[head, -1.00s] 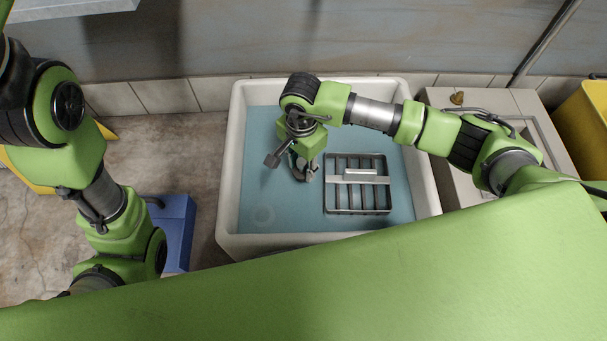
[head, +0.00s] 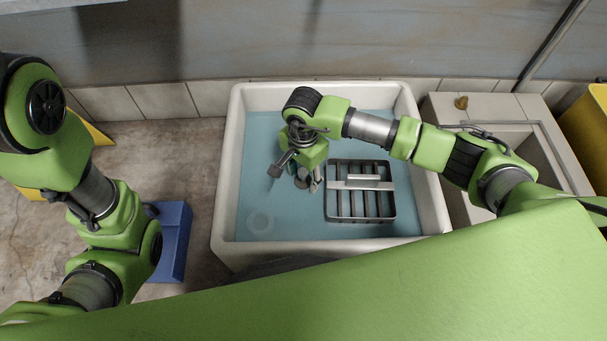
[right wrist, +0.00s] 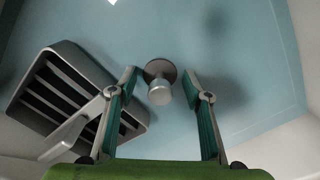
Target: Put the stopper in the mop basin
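The mop basin (head: 229,190) is a white-rimmed tub with a blue inside.
A grey slatted rack with a handle (head: 359,184) sits in the basin, just right of my right gripper. A blue box (head: 174,243) stands on the floor left of the basin. A stone sink (head: 487,110) with a small brown object adjoins the right side. A wall runs behind.

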